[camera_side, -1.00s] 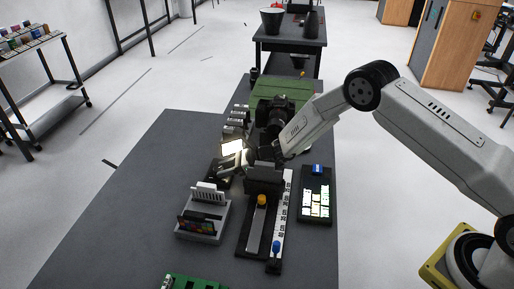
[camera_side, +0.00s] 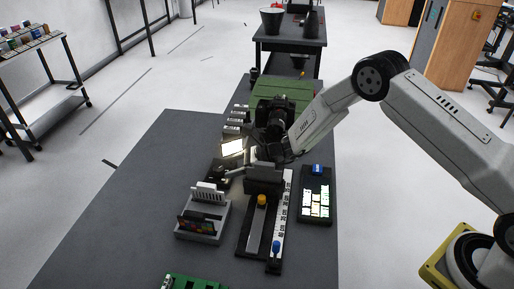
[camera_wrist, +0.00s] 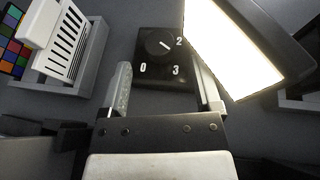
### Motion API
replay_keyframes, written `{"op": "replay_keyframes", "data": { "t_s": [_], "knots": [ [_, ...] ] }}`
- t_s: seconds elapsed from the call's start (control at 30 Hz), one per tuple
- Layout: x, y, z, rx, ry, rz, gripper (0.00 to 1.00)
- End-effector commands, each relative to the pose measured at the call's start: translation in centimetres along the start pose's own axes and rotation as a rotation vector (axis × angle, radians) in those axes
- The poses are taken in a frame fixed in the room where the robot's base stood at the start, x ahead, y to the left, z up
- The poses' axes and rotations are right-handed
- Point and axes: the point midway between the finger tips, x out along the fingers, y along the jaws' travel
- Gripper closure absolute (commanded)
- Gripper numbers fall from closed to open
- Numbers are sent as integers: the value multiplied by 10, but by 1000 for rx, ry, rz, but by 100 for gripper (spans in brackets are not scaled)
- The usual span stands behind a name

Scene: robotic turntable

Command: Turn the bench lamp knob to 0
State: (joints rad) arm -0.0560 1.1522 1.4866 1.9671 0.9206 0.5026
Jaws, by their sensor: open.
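The bench lamp's knob (camera_wrist: 160,42) is a round black dial on a black box with white numerals 0, 2 and 3 visible. Its short white mark slants on the right side of the dial, near 2 and 3; the exact setting is hard to read. The lamp's bright panel (camera_wrist: 238,42) is lit and also shows in the side view (camera_side: 232,147). My gripper (camera_wrist: 160,68) is open, its two fingers either side of the knob box in the wrist picture, with nothing between them. Contact cannot be told. In the side view the knob is too small and dark to read.
A grey holder with white cards (camera_side: 207,194) and a colour chart stands left of the knob. The table's left part is clear.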

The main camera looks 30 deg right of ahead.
Motion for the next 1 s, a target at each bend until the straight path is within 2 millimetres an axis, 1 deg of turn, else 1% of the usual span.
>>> {"op": "replay_keyframes", "data": {
  "t_s": [0.03, 0.2, 0.4, 0.57, 0.87, 1.0],
  "knots": [
    [-7, -1, 1, 0, 0, -2, 19],
    [-28, 0, 0, 0, 0, -1, 19],
    [-46, 0, 0, -1, 0, -1, 19],
    [-51, 0, 1, -3, -1, 1, 19],
    [-51, 0, 1, -2, -1, 1, 19],
    [-52, 0, 5, -3, -1, 1, 19]
  ]
}}
